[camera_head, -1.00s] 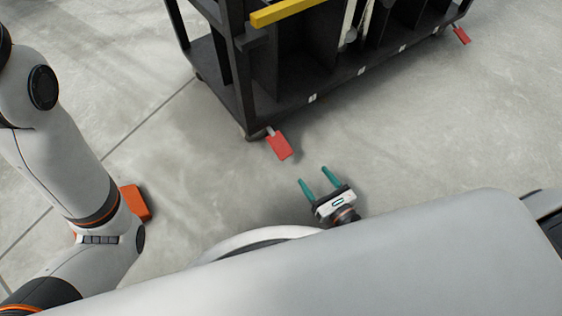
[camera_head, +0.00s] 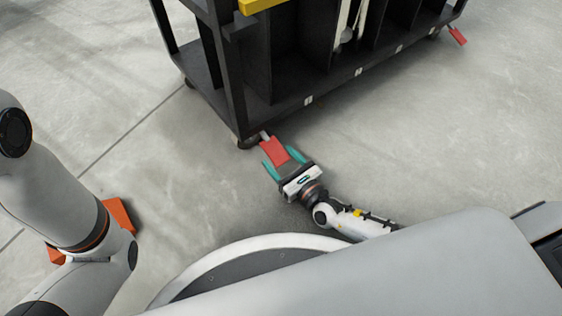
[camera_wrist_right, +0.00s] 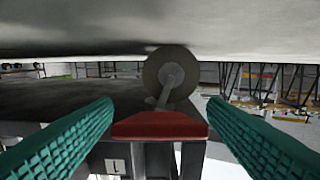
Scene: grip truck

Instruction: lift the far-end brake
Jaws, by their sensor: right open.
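A red brake pedal (camera_head: 275,150) sticks out low at the near corner of the dark truck (camera_head: 310,102). My right gripper (camera_head: 282,165) is open, low over the floor, with its teal fingers on either side of this pedal. In the right wrist view the red pedal (camera_wrist_right: 160,125) lies between the open fingers (camera_wrist_right: 160,120), with a caster wheel (camera_wrist_right: 171,75) behind it. I cannot tell whether the fingers touch the pedal. A second red pedal (camera_head: 457,36) sits at the truck's other end, at the upper right.
A yellow bar (camera_head: 258,4) crosses the truck's upper part. Dark upright panels and pale long items stand on its deck. The grey concrete floor (camera_head: 450,130) is clear to the right of my right gripper.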

